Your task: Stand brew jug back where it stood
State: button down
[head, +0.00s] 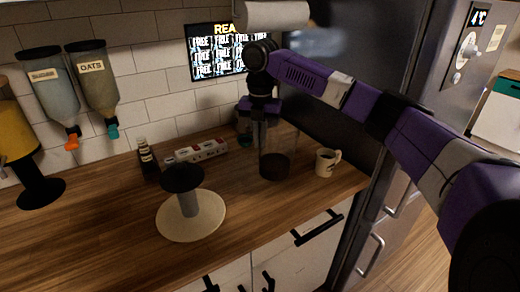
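The brew jug (275,166) looks like a clear glass vessel with dark contents in its bottom. It stands upright at the right part of the wooden counter, just left of a pale mug. I cannot tell whether its base touches the counter. My gripper (260,118) points down at the jug's upper left side. Its fingertips overlap the jug's edge in the picture, and I cannot tell whether they hold it.
A round pale stand (190,212) with a dark top is at the front. Behind are a small dark bottle (146,157), a low box (198,150) and a pale mug (327,162). Two dispensers (97,80) hang on the tiled wall. A fridge (455,60) stands right. The front-left counter is clear.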

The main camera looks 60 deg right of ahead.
aim_at(260, 150)
jog(key=shift+f, duration=2)
jog(key=c, duration=1.6)
grip_release()
jog(key=shift+c, duration=0.2)
notch_tip(260, 150, up, 12)
jog(key=shift+r+b, duration=0.15)
jog(key=shift+b, duration=0.45)
jog(key=shift+s, duration=0.15)
